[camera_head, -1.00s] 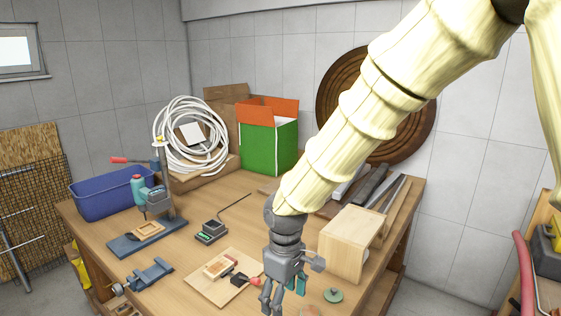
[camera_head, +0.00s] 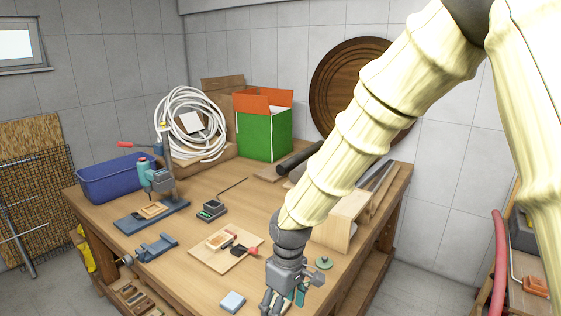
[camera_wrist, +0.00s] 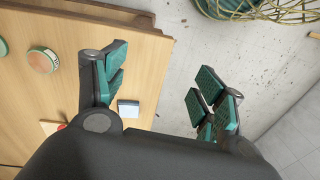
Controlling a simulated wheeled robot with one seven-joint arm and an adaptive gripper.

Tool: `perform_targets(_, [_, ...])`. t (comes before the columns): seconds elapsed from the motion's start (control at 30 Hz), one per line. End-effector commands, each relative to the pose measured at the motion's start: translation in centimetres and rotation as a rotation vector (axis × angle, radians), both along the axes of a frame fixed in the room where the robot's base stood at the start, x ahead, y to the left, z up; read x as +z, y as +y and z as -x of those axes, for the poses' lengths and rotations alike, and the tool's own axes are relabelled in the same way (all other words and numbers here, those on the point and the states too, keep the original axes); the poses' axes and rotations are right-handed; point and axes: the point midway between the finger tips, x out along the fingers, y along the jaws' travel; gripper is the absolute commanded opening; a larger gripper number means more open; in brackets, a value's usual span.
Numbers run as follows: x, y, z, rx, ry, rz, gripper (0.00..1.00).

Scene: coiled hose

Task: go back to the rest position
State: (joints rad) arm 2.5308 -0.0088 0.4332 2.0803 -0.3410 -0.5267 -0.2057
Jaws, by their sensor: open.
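My gripper (camera_head: 283,300) hangs at the front edge of the wooden workbench (camera_head: 215,285), low in the head view. In the wrist view my gripper (camera_wrist: 160,95) has its green-padded fingers spread wide with nothing between them. The pads face the bench edge on one side and the grey floor on the other. My cream-coloured arm crosses the right half of the head view. The coiled white hose (camera_head: 190,125) stands at the back of the bench, well away from my gripper.
A small pale blue block (camera_head: 232,301) lies near the front edge, left of my gripper. A board (camera_head: 225,250) with small parts lies behind. Open floor (camera_wrist: 185,60) shows beyond the bench edge.

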Motion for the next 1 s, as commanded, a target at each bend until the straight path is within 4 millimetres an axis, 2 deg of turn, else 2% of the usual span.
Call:
perform_targets(0.27, [-7.5,-1.6,1.9,-0.108,0.035,-0.051,0.7])
perform_targets(0.47, [-16.2,-3.8,4.9,-0.251,0.068,-0.095,0.7])
perform_targets(0.7, [-25.8,-7.3,9.8,-0.441,0.088,-0.113,0.7])
perform_targets(1.0, [-35.7,-12.9,17.5,-0.669,0.079,-0.073,0.7])
